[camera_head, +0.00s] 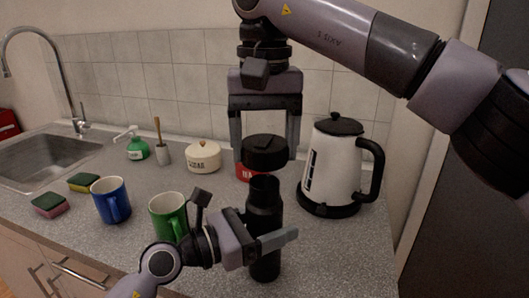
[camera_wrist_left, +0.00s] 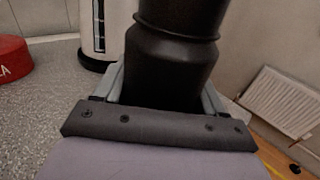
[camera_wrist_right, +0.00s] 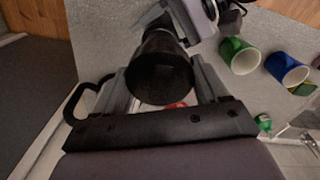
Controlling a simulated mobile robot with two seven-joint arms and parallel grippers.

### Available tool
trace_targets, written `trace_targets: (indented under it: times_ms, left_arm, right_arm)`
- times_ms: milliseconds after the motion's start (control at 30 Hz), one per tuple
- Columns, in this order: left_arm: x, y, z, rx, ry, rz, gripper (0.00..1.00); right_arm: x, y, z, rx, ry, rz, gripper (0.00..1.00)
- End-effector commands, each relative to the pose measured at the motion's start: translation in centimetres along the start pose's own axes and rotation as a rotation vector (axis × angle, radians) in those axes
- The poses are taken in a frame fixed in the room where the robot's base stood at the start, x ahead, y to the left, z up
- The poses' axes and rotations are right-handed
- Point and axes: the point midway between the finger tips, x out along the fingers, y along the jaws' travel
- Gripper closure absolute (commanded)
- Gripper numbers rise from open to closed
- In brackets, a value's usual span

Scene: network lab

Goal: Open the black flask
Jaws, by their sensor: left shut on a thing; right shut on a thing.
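The black flask stands upright on the counter, its dark body (camera_head: 264,222) in front of the kettle. My left gripper (camera_head: 268,243) is shut around the body from the left; the left wrist view shows the body (camera_wrist_left: 172,60) between its fingers. The black lid (camera_head: 265,152) is in my right gripper (camera_head: 265,156), which reaches down from above with a finger on each side. The lid appears just above the narrow neck, with a thin gap between them. The right wrist view shows the lid's round top (camera_wrist_right: 162,78) between the fingers.
A white kettle (camera_head: 335,165) stands close on the right. A red tin (camera_head: 243,174) is behind the flask. A green mug (camera_head: 168,216) and blue mug (camera_head: 110,201) stand left, with sponges, a cream pot (camera_head: 203,157) and a sink (camera_head: 45,160) beyond.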

Motion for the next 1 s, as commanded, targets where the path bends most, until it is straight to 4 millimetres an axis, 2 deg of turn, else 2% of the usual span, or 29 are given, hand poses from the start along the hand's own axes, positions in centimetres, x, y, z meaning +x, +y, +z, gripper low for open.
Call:
trace_targets:
  times_ms: [133,167,200,233,567,667,1000]
  left_arm:
    - [0.0,0.0,-0.1,0.0,0.002,0.0,1.0]
    - [0.0,0.0,-0.1,0.0,0.002,0.0,0.2]
    - [0.0,0.0,-0.1,0.0,0.002,0.0,0.07]
    - [0.0,0.0,-0.1,-0.001,0.002,0.0,0.0]
    - [-0.6,0.0,-0.1,0.0,0.001,0.001,0.0]
    - [-1.7,0.1,-0.2,0.002,0.003,0.001,0.0]
    - [-8.2,0.1,-0.5,0.002,0.005,0.002,0.0]
  right_arm:
    - [0.0,0.0,0.0,0.0,0.0,0.0,0.64]
    - [0.0,0.0,0.0,0.0,0.0,0.0,0.64]
    - [0.0,0.0,0.0,0.0,0.0,0.0,0.64]
    - [0.0,0.0,0.0,0.0,0.0,0.0,0.64]
    - [0.2,0.0,0.0,0.0,0.0,0.0,0.64]
    - [0.4,0.0,0.0,0.0,0.0,0.0,0.64]
    - [2.0,0.0,0.0,0.0,0.0,0.0,0.64]
